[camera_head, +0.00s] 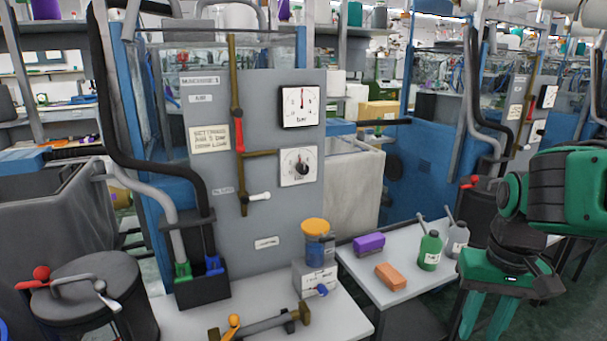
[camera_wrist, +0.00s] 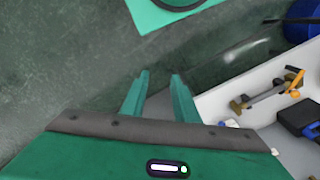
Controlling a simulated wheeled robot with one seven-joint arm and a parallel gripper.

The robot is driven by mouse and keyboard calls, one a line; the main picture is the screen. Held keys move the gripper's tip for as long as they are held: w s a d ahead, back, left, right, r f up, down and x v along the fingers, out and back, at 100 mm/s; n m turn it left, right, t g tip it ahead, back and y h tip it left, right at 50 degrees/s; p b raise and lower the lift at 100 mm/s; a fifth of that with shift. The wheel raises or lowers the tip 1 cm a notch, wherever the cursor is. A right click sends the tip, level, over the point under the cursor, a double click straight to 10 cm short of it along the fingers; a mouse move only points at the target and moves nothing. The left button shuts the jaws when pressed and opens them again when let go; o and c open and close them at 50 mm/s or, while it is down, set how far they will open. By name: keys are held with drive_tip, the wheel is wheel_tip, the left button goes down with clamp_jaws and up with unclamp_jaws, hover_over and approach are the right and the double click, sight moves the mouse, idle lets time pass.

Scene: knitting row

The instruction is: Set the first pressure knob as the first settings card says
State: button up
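The grey panel marked MACHINE 1 (camera_head: 255,210) stands left of centre in the head view. Its cream settings card (camera_head: 209,138) hangs at the left; the small print is too blurred to read surely. The first pressure knob (camera_head: 302,167) is dark and sits on a white dial plate (camera_head: 288,178); its exact setting cannot be read. Above it is a round-scaled gauge (camera_head: 301,107) with a red needle pointing about upward. My gripper (camera_head: 483,322) is at the far right, pointing down, well away from the knob. In the wrist view my gripper (camera_wrist: 160,77) is open and empty.
Brown pipes with a red lever (camera_head: 239,136) and a white lever (camera_head: 260,196) run beside the knob. A yellow-lidded jar (camera_head: 316,245) stands below. The right bench (camera_head: 350,268) holds a purple block (camera_head: 369,244), an orange block (camera_head: 391,277) and bottles (camera_head: 430,250). A lidded drum (camera_head: 85,285) stands left.

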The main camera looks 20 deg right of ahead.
drive_tip(key=o, duration=0.4)
drive_tip(key=w+n+t, duration=0.1)
drive_tip(key=w, duration=0.2)
drive_tip(key=w+n+t, duration=0.1)
drive_tip(key=w, duration=0.3)
drive_tip(key=w+n, duration=0.1)
drive_tip(key=w, duration=0.2)
drive_tip(key=shift+w+d+f+t+h, duration=0.15)
drive_tip(key=shift+w+f+t+h, duration=0.15)
drive_tip(key=shift+f+t+h, duration=0.1)
drive_tip(key=n+t+y, duration=0.4)
drive_tip(key=n+t, duration=0.3)
drive_tip(key=t, duration=0.8)
approach(305, 170)
drive_tip(key=w, duration=0.3)
drive_tip(key=w+a, duration=0.1)
drive_tip(key=w, duration=0.2)
drive_tip(key=w+a, duration=0.1)
drive_tip(key=w, duration=0.2)
drive_tip(key=shift+w, duration=0.35)
drive_tip(key=c, duration=1.1)
